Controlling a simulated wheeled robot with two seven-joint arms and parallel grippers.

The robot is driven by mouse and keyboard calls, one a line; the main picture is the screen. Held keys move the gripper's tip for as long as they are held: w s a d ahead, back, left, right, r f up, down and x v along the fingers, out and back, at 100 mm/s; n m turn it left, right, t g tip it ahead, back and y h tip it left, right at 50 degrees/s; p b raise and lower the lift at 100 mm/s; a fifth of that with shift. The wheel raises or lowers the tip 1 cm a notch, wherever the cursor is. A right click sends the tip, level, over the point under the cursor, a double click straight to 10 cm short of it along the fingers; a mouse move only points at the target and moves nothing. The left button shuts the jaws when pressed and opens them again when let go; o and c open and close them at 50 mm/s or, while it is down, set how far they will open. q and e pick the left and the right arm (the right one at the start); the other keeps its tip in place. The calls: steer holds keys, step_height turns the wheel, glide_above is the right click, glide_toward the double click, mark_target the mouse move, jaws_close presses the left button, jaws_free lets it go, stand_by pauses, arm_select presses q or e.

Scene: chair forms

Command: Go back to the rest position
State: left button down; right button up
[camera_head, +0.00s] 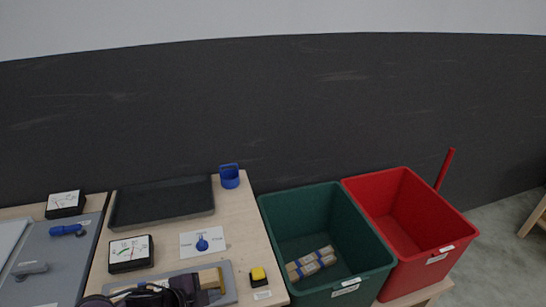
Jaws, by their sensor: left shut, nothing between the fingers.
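My left gripper (203,291) is at the bottom edge of the head view, with its dark arm coming in from the lower left. Its fingers are shut with nothing held between them. It is over a grey plate (229,284) on the light wooden table (248,225), in front of a wood-coloured piece (211,277) on that plate. It hides part of both, and I cannot tell whether it touches them. My right gripper is not in view.
A black tray (160,203), a blue cup (229,176), a dial meter (131,253), a blue knob (202,244) and a yellow button (258,274) are on the table. A green bin (313,197) holding several small boxes (311,264) and a red bin (425,217) stand right.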

arm_select(q)
steer(key=s+a+r+n+g+y, duration=0.1)
steer(key=s+a+n+g+y, duration=0.15)
steer(key=s+n, duration=0.45)
steer(key=s+a+r+n+g+y, duration=0.1)
steer(key=s+a+n+y, duration=0.2)
steer(key=s+n, duration=0.45)
step_height(320, 180, down, 31)
steer(key=g+b, duration=0.1)
steer(key=b, duration=0.2)
steer(key=s+a+f+g+b, duration=0.1)
steer(key=s+a+f+b, duration=0.2)
steer(key=s+f, duration=1.8)
step_height(320, 180, down, 2)
steer(key=shift+a+f+g, duration=0.2)
steer(key=shift+g, duration=0.15)
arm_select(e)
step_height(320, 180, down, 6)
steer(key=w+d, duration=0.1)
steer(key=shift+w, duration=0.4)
